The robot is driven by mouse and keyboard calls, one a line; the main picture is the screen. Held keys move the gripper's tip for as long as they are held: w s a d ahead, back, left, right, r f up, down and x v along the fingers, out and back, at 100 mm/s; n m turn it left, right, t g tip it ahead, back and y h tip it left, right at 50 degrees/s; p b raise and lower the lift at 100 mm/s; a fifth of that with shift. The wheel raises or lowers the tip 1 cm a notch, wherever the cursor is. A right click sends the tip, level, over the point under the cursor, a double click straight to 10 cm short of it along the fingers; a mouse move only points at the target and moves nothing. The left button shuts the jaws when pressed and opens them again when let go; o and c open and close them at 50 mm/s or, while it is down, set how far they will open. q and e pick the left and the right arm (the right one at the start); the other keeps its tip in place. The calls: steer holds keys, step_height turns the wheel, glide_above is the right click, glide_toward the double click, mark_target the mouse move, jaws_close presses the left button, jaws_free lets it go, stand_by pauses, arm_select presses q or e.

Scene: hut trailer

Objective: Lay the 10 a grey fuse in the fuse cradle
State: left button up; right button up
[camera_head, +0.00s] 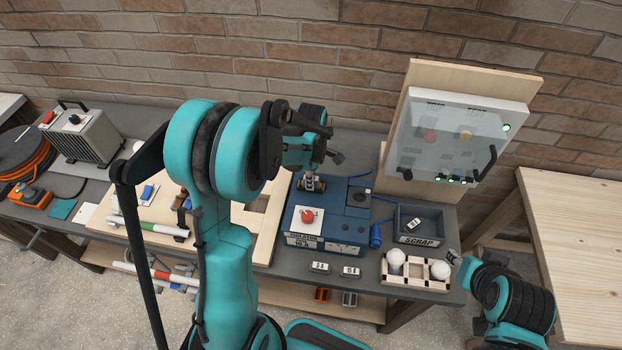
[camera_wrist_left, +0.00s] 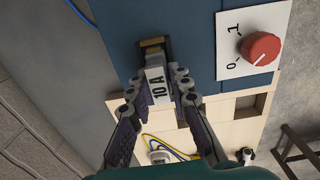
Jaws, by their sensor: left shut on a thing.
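The 10 A grey fuse (camera_wrist_left: 156,88) shows in the left wrist view with its white "10 A" label. My left gripper (camera_wrist_left: 160,84) is shut on it, one finger on each side. A brass-coloured clip of the fuse cradle (camera_wrist_left: 151,44) is at the fuse's far end on the blue box (camera_wrist_left: 170,20); whether the fuse touches or sits in it I cannot tell. In the head view my left gripper (camera_head: 322,150) is over the back of the blue box (camera_head: 340,195). My right gripper (camera_head: 456,260) is beside the wooden rack at lower right, its jaws unclear.
The box carries a red knob (camera_head: 307,215). Two small labelled fuses (camera_head: 320,267) (camera_head: 350,271) lie in front of it. A dark SCRAP bin (camera_head: 440,222) holding a labelled piece and a wooden rack (camera_head: 436,285) with white round items stand to the right.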

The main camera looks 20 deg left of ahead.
arm_select(q)
steer(key=shift+o, duration=0.5)
steer(key=shift+s+d+f+b, duration=0.2)
steer(key=shift+s+f+b, duration=0.2)
steer(key=shift+f+b, duration=0.1)
steer(key=o, duration=1.1)
steer(key=shift+w+a+f, duration=0.1)
steer(key=shift+w+f, duration=0.1)
steer(key=shift+w, duration=0.05)
steer(key=shift+c, duration=0.2)
steer(key=shift+o, duration=1)
steer(key=shift+w+a+f, duration=0.1)
steer(key=shift+w, duration=0.25)
steer(key=shift+s+r, duration=0.25)
steer(key=shift+w+r, duration=0.1)
steer(key=shift+r, duration=0.45)
step_height(320, 180, up, 11)
steer(key=shift+f, duration=0.15)
